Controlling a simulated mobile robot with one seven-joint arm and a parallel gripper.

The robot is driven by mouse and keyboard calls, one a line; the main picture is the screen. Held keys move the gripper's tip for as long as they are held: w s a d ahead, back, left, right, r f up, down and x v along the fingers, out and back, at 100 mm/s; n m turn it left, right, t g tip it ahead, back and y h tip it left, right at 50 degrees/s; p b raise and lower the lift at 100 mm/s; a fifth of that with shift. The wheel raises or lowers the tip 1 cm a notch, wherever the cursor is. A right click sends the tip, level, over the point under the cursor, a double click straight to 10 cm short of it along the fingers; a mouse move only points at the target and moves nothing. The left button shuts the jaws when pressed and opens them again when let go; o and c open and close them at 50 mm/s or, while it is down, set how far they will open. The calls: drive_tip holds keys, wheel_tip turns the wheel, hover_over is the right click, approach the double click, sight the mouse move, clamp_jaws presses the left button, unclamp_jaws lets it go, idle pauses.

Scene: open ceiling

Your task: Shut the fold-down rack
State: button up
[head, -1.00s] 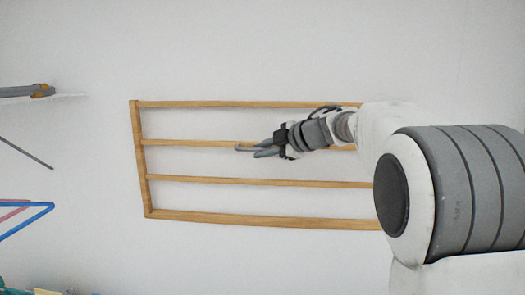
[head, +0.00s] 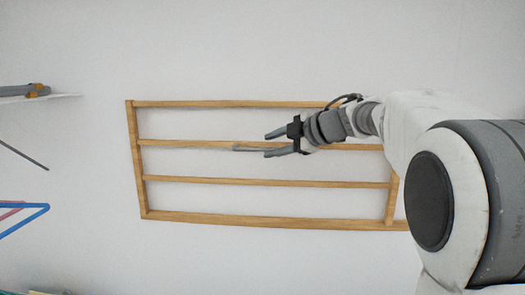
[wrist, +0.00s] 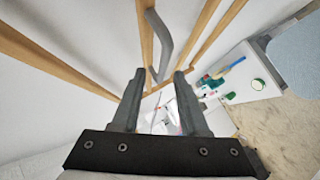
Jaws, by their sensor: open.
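The fold-down rack (head: 250,183) is a light wooden frame with several long bars, in front of the white wall in the head view. A grey handle (head: 248,148) sits on its second bar from the top; it is a bent grey bar in the wrist view (wrist: 162,40). My gripper (head: 272,143) is open and empty beside the handle's right end in the head view. In the wrist view my gripper (wrist: 158,74) has the handle's lower end in line with the gap between its fingertips; I cannot tell the depth. My arm hides the rack's upper right corner.
A small shelf (head: 50,97) with grey and orange tools is at the left edge, above blue and pink hangers (head: 25,217). A white surface with small coloured items (wrist: 230,78) shows right in the wrist view.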

drive_tip(key=b+v, duration=0.1)
drive_tip(key=v, duration=1.1)
drive_tip(key=shift+s+d, duration=0.2)
drive_tip(key=shift+s, duration=0.05)
